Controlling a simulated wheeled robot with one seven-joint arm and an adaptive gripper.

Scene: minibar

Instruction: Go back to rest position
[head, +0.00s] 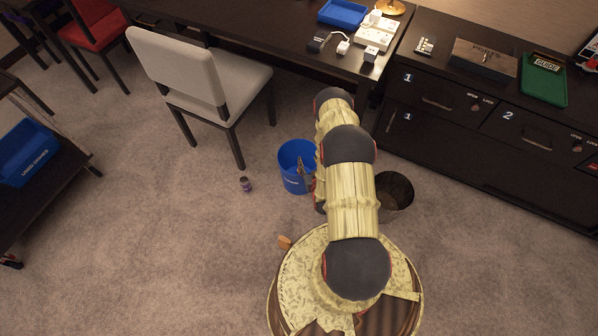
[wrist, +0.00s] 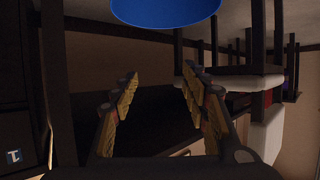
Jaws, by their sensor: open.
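My gripper (wrist: 158,88) is open in the wrist view, its two yellow-and-dark fingers apart with nothing between them. In the head view my arm reaches away from my base toward the desk. My gripper (head: 308,178) is mostly hidden behind the arm there, low beside the right side of a blue bin (head: 290,168). A blue round shape, likely that bin, also shows at the top edge of the wrist view (wrist: 166,10), beyond the fingers. I cannot tell whether the gripper touches the bin.
A dark bin (head: 397,192) stands right of my arm. A white chair (head: 190,85), a desk (head: 285,42) and dark drawers (head: 440,100) stand beyond. Carpet is open at the left and lower right.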

